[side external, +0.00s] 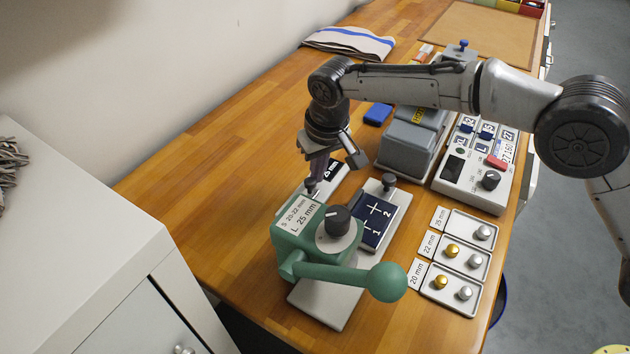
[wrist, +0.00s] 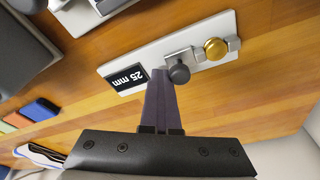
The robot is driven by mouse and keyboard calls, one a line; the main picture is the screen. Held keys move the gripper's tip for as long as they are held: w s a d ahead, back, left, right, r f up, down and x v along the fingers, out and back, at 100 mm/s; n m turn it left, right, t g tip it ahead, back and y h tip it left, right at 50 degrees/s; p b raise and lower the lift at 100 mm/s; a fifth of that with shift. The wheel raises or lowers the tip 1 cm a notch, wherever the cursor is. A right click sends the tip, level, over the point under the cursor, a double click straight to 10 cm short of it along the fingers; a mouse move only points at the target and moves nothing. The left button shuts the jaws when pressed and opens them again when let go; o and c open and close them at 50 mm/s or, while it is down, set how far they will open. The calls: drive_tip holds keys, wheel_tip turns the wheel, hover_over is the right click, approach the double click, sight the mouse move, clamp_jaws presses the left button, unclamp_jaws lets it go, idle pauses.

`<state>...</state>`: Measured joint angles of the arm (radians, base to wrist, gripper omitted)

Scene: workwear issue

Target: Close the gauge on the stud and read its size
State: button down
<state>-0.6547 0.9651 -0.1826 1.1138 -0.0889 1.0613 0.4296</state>
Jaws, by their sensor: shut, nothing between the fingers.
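The gauge (wrist: 205,62) is a pale plate with a dark display (wrist: 127,77) that reads "25 mm". A gold stud (wrist: 215,48) stands on it between a metal block and the sliding metal jaw, which looks against the stud or very near it. A dark knob (wrist: 180,73) stands by the slider. My gripper (wrist: 160,74) is shut and empty, its tips just left of the knob in the wrist view; I cannot tell whether they touch. In the side view my gripper (side external: 317,178) is over the gauge (side external: 333,176), behind the green press; the stud is hidden there.
A green lever press (side external: 300,245), labelled "S 20-22 mm, L 25 mm", stands in front of the gauge. Trays marked 25 (side external: 460,222), 22 (side external: 455,241) and 20 mm (side external: 434,293) hold studs. A control box (side external: 462,190) and grey machine (side external: 408,140) stand behind. The table's left side is clear.

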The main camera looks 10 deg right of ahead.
drive_tip(key=shift+w, duration=0.1)
idle(0.3)
drive_tip(key=shift+w+d, duration=0.25)
drive_tip(key=shift+d, duration=0.05)
drive_tip(key=shift+r, duration=0.1)
drive_tip(key=w+v, duration=0.1)
drive_tip(key=v, duration=0.6)
drive_tip(key=shift+w+r, duration=0.3)
drive_tip(key=shift+r, duration=0.2)
drive_tip(key=shift+a, duration=0.15)
idle(0.4)
